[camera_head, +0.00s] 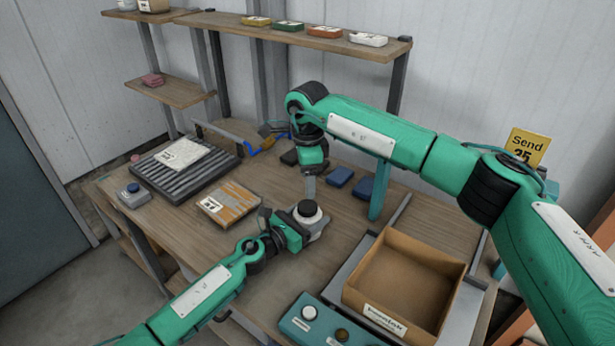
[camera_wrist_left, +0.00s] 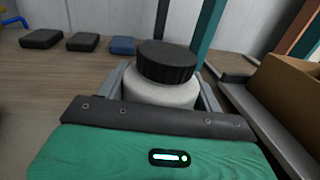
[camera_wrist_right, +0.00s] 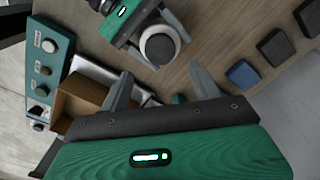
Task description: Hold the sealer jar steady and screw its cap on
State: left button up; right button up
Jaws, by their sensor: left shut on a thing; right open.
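The sealer jar (camera_head: 308,219) is white and stands upright on the table. It also shows in the left wrist view (camera_wrist_left: 160,93). Its black ribbed cap (camera_wrist_left: 167,60) sits on the jar's top; I cannot tell how tightly. The cap also shows from above in the right wrist view (camera_wrist_right: 160,48). My left gripper (camera_head: 306,226) is shut on the jar's body from the side, one finger on each side. My right gripper (camera_head: 311,188) points down above the cap, apart from it. Its fingers are open and empty in the right wrist view (camera_wrist_right: 162,88).
An open cardboard box (camera_head: 405,283) stands right of the jar, with a teal button panel (camera_head: 325,325) in front. Left lie an orange packet (camera_head: 228,204) and a dark ribbed tray (camera_head: 165,172).

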aim_at(307, 206)
jog(key=shift+f, duration=4.05)
jog(key=c, duration=1)
jog(key=m, duration=0.4)
jog(key=shift+m, duration=0.4)
jog(key=m, duration=0.3)
jog(key=o, duration=1.2)
jog(key=shift+c, duration=0.2)
